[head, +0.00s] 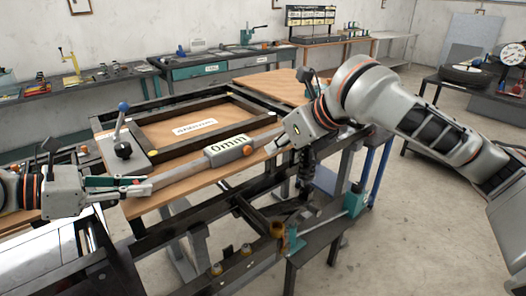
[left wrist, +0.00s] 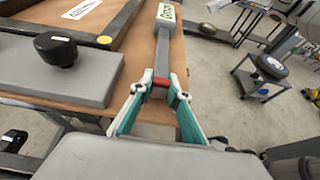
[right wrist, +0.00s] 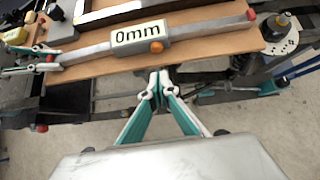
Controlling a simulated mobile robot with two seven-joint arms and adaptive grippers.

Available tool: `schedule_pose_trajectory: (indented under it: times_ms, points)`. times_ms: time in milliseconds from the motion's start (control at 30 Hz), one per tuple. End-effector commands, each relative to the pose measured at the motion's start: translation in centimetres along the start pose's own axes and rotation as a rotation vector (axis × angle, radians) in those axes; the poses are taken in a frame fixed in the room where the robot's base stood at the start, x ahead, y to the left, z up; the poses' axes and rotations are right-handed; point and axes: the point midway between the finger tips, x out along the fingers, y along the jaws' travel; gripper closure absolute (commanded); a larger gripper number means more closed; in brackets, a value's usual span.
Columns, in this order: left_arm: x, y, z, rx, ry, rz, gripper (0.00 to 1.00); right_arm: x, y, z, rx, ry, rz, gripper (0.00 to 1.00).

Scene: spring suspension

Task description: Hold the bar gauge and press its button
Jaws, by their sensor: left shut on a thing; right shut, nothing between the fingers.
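The bar gauge is a long grey bar with a thick grey middle body (head: 228,150) and a display reading 0mm. An orange button (head: 247,153) sits on the body's near side; it also shows in the right wrist view (right wrist: 156,47). My left gripper (head: 142,187) is shut on the bar's left end, near a red band (left wrist: 160,81). My right gripper (right wrist: 158,82) is shut and empty. In the right wrist view its fingertips are below the button, apart from it. In the head view my right arm hides the bar's far right end.
A wooden board (head: 178,183) in a dark frame lies behind and below the gauge. A blue-knobbed lever (head: 123,135) stands at its left. Dark frame beams and a teal vise-like part (head: 355,199) are below right. Open floor lies to the right.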

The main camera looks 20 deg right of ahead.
Motion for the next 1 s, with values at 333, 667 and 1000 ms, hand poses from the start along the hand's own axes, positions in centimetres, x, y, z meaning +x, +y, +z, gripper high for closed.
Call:
schedule_pose_trajectory:
  times_ms: [333, 667, 1000]
  points:
    - [0.0, 0.1, -0.1, 0.0, 0.001, 0.001, 1.0, -3.8, -0.1, 0.0, 0.0, 0.0, -0.001, 1.0]
    - [0.0, 0.1, -0.1, 0.0, 0.002, 0.002, 1.0, -4.0, 0.0, 0.0, 0.0, 0.001, -0.001, 1.0]
    - [-0.1, 0.1, -0.1, 0.0, 0.002, 0.002, 1.0, -4.0, 0.0, 0.0, 0.0, 0.001, -0.001, 1.0]
